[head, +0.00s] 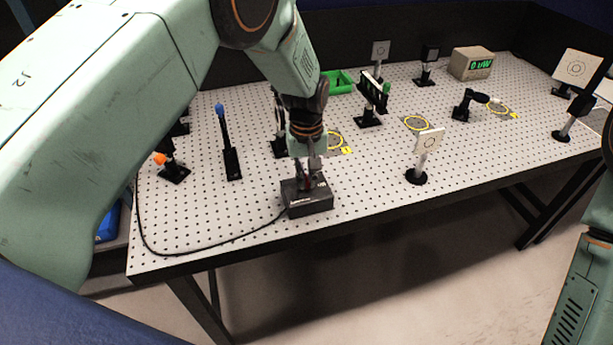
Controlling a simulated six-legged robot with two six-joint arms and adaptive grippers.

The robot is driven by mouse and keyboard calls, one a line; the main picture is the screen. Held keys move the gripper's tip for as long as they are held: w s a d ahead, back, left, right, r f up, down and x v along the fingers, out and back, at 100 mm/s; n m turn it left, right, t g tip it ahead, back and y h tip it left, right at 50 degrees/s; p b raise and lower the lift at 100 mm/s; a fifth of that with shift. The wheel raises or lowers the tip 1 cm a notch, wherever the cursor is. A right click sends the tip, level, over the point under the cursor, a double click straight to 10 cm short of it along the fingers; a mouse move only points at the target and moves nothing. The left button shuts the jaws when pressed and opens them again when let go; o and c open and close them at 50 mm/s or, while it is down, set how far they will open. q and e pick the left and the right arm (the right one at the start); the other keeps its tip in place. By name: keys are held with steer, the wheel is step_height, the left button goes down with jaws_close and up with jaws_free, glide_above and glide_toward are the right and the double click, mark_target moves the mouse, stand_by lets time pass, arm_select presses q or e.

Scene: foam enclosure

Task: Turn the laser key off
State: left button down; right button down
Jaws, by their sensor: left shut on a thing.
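A small dark laser control box (310,205) sits at the front edge of the perforated table, with a black cable running from it to the left. My left gripper (308,183) points down onto the top of this box and is shut on the laser key there. The key itself is hidden by the fingers, so its turn angle cannot be told. My right arm shows only in part at the right edge, and its gripper is not in view.
The optical table (370,200) carries several posts and mounts. A white target card (429,141) stands right of the box. Bare table lies between the box and the card.

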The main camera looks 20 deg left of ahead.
mark_target(306, 177)
arm_select(q)
steer(key=shift+w+r+n, duration=0.25)
steer(key=shift+w+n, duration=0.05)
steer(key=shift+n, duration=0.4)
steer(key=c, duration=1.8)
jaws_free()
steer(key=o, duration=0.3)
steer(key=shift+s+f, duration=0.1)
steer(key=shift+s, duration=0.15)
steer(key=shift+o, duration=0.2)
step_height(306, 177, up, 12)
steer(key=shift+f, duration=0.1)
